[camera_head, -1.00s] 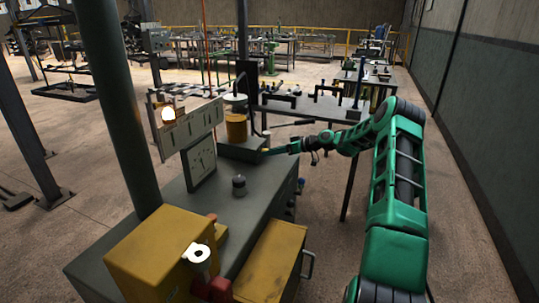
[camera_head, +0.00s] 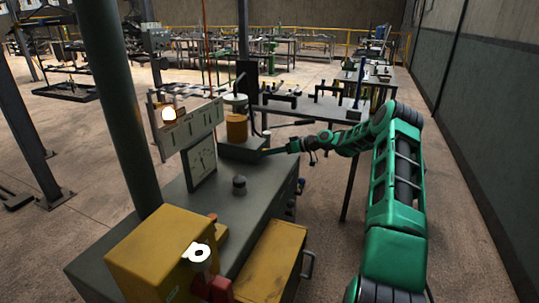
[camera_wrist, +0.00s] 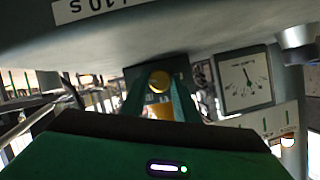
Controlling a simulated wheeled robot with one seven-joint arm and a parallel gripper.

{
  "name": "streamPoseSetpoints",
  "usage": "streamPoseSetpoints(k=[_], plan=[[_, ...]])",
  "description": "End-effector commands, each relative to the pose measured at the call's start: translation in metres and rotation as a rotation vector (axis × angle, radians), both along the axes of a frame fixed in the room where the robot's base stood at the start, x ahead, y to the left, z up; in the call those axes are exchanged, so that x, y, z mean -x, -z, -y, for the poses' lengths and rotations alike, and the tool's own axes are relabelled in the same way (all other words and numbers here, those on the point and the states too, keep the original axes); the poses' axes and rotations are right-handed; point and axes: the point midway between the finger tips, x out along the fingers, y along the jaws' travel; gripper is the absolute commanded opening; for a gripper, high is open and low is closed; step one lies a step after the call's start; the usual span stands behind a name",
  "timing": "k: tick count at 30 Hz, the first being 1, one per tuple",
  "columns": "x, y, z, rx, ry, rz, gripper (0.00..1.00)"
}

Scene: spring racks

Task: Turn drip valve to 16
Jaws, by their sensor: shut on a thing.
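A round yellow knob (camera_wrist: 159,81), which appears to be the drip valve, sits between my green fingers in the wrist view. My gripper (camera_wrist: 158,97) is shut on it. A dark line shows on its face, but no numbers on it can be read. In the head view my gripper (camera_head: 264,152) reaches in from the right to the dark block (camera_head: 243,149) under an amber container (camera_head: 236,128); the knob itself is too small to make out there.
A dark green post (camera_head: 118,110) rises at the left. Open floor lies right of the cabinet.

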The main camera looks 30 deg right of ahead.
Motion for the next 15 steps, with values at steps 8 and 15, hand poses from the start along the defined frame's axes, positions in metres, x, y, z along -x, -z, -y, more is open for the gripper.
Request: streamPoseSetpoints(k=[8,15], plan=[[-0.0031,0.0014,0.0074,-0.142,0.014,-0.109,0.05],[-0.0042,0.0024,0.0084,-0.262,0.015,-0.203,0.05]])
